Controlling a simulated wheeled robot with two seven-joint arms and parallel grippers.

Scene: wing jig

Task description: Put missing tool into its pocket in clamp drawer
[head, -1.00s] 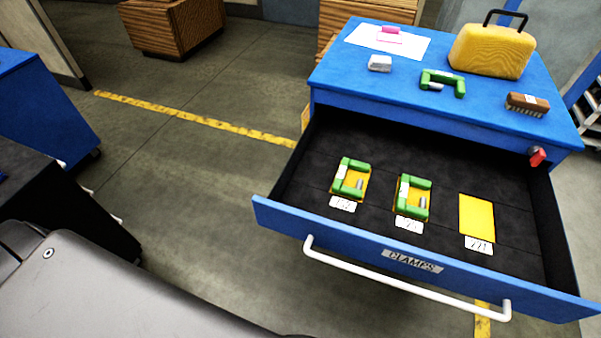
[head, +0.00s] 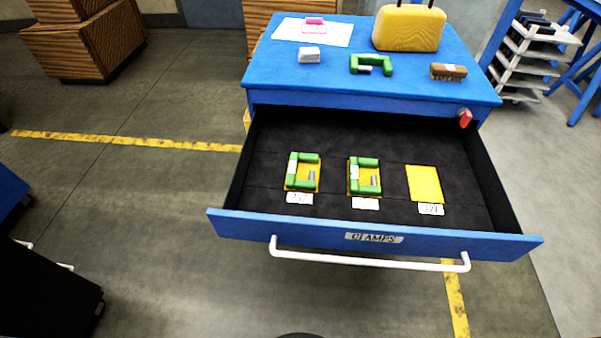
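The open clamp drawer (head: 400,240) extends from the blue cabinet, its front labelled CLAMPS. Two green clamps lie in yellow pockets inside it, one at the left (head: 303,172) and one in the middle (head: 365,177). The yellow pocket (head: 424,184) at the right is empty, with a white label (head: 431,209) in front of it. A third green clamp (head: 371,64) lies on the cabinet's blue top (head: 290,75), behind the drawer. Neither of my grippers is in view.
On the top are a yellow case (head: 409,28), a brown brush (head: 448,72), a small white block (head: 309,55) and a white sheet (head: 330,35) with a pink item (head: 314,21). A white handle (head: 370,263) juts from the drawer front.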

